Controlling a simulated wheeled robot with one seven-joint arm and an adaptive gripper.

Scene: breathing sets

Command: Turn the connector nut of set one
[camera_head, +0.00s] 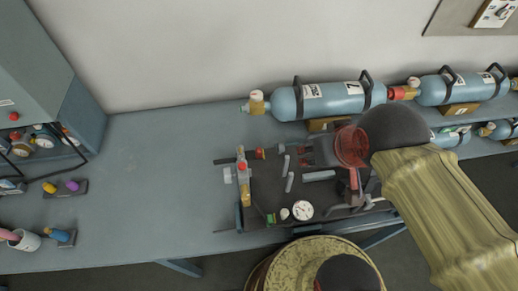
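A breathing set on a dark backplate (262,212) lies on the blue-grey bench. A round white gauge (302,210) is at its front. A brass fitting with a red knob (242,166) stands at its left end. I cannot tell which small part is the connector nut, and no label naming set one is readable. My wrist and arm hide the plate's right side.
Blue cylinders with black handles lie along the back, the nearest (335,98) behind my gripper. A grey cabinet (35,60) stands at the left. A cup (22,240) and small coloured parts (65,187) sit at the left. The bench (150,190) between is clear.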

